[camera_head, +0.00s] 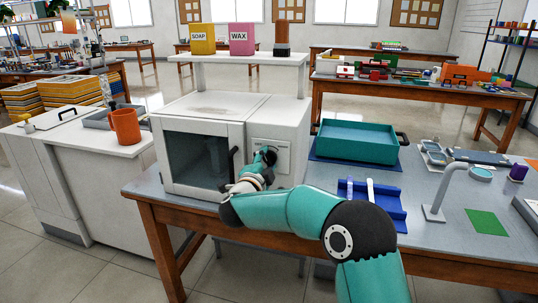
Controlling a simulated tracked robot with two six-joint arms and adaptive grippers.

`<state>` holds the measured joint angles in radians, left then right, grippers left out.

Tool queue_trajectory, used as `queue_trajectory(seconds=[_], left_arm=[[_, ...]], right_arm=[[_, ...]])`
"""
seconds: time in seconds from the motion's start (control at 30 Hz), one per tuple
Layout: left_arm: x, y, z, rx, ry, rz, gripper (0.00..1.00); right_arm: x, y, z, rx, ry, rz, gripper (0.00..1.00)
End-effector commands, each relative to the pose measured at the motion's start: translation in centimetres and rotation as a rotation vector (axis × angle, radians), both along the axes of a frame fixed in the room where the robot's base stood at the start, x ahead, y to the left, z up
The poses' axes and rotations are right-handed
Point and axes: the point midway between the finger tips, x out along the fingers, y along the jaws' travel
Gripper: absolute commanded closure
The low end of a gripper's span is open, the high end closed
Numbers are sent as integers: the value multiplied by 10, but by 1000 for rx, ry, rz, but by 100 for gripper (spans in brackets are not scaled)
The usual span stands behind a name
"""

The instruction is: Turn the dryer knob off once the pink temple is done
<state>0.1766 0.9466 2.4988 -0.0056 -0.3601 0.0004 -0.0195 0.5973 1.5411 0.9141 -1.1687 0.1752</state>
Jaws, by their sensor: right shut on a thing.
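The white dryer (205,112) stands on the workbench at centre left, its door shut, with a dark glass window (197,158) and a black handle. My right arm, teal and black, reaches in from the lower right. My right gripper (267,156) is at the control panel (284,149) right of the door, shut on the dryer knob, which the gripper mostly hides. The knob's setting cannot be read. I cannot make out a pink temple in view; the dryer's inside is too dark to tell. My left gripper is not in view.
A teal tray (357,139) stands right of the dryer. A blue holder (385,207) and a grey lamp (437,205) stand farther right. An orange mug (125,126) is on the left cabinet. Soap and wax boxes sit on the shelf (246,58) above the dryer.

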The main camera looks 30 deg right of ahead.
Motion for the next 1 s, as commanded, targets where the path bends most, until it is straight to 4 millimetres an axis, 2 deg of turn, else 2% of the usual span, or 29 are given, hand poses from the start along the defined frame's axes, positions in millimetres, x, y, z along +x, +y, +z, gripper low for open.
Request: queue_trajectory(seconds=[0.1, 0.4, 1.0], left_arm=[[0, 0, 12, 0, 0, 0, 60], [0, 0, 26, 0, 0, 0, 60], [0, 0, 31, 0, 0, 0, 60]], right_arm=[[2, 6, -2, -65, 91, 14, 87], [3, 7, -5, -197, 244, 18, 87], [4, 8, -8, -259, 316, 21, 87]])
